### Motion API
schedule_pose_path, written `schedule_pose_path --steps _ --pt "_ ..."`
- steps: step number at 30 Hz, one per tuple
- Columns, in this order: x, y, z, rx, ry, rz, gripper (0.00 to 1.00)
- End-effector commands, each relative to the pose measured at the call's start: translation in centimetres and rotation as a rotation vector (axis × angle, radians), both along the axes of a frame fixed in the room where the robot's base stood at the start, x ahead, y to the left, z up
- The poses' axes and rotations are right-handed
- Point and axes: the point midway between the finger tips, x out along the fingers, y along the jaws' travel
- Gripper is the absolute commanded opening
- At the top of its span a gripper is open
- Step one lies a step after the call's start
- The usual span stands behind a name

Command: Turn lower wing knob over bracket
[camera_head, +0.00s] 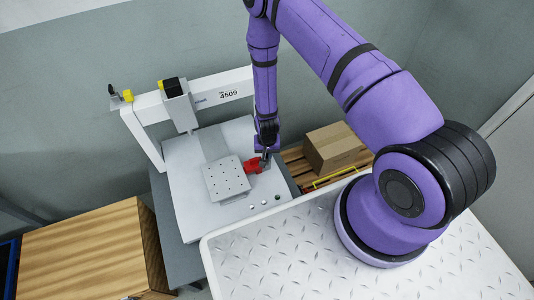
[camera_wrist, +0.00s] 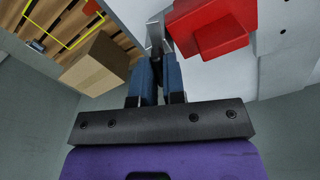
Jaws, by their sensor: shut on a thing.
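The gantry fixture stands on a pale table (camera_head: 195,205), with a drilled square plate (camera_head: 226,180) on it. A red block-shaped part (camera_head: 251,166) sits at the plate's right edge; it also shows large in the wrist view (camera_wrist: 215,32). My gripper (camera_head: 264,156) is just right of the red part, low over the table. In the wrist view the blue fingers of my gripper (camera_wrist: 158,62) are close together at a thin grey upright piece (camera_wrist: 156,32), which looks like the wing knob. It is beside the red part. The fingers hide its lower end, and I cannot make out the bracket clearly.
The white gantry beam (camera_head: 215,92) marked 4509 crosses behind, with a grey screwdriver head (camera_head: 181,110). A cardboard box (camera_head: 331,148) on a wooden pallet stands at the right. A wooden crate (camera_head: 85,250) is at the lower left.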

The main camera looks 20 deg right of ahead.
Motion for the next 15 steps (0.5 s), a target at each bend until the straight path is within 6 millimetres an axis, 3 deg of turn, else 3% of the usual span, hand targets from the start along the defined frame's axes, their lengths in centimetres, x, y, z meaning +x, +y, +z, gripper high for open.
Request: schedule_pose_path --steps 15 --pt "0.00 -0.01 0.02 0.000 0.000 -0.491 0.00"
